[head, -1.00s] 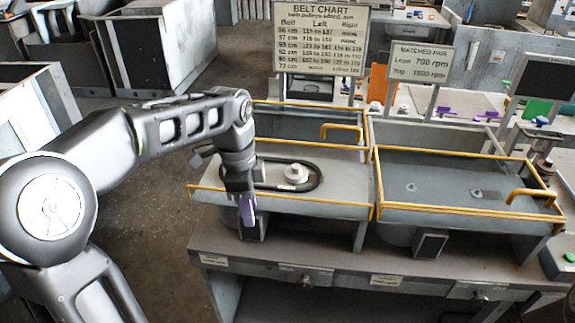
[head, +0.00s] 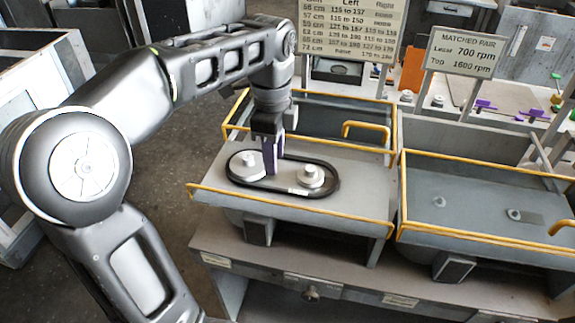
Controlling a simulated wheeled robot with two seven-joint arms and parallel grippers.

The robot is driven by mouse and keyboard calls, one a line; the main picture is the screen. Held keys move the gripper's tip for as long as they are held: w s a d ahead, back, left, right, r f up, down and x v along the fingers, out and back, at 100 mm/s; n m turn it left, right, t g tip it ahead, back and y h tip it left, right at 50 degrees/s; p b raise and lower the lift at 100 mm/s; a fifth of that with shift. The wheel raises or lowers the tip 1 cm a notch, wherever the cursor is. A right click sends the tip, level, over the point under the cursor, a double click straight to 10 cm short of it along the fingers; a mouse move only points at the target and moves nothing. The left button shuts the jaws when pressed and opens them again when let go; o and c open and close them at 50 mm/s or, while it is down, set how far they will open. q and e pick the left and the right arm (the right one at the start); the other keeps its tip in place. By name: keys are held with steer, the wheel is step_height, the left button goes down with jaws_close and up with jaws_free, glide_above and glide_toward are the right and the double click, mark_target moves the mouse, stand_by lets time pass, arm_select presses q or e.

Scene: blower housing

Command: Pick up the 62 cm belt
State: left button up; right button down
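A black belt (head: 337,183) lies as a long loop around two pale pulleys, the left one (head: 245,161) and the right one (head: 310,176), on the grey deck of the left housing (head: 345,212). A small pale mark shows on its near side. I cannot read a length on it. My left gripper (head: 272,170) points down over the loop between the pulleys, with purple fingers close to the belt. I cannot tell whether the fingers touch the belt or how far apart they are. My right gripper is out of view.
Yellow rails (head: 290,209) edge the left housing, with a yellow handle (head: 366,128) behind the belt. A second housing (head: 475,205) with small pegs stands to the right. A belt chart (head: 352,30) and a "matched pair" sign (head: 465,52) stand behind.

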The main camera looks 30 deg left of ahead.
mark_target(275, 188)
arm_select(q)
steer(key=shift+s, duration=0.3)
step_height(275, 188, down, 3)
steer(key=shift+w+r+b, duration=0.15)
steer(key=shift+b, duration=0.9)
steer(key=shift+r, duration=0.1)
steer(key=shift+f+p, duration=0.35)
steer(key=shift+f, duration=0.15)
step_height(275, 188, down, 4)
steer(key=shift+f+p, duration=0.15)
steer(key=shift+p, duration=0.25)
jaws_close()
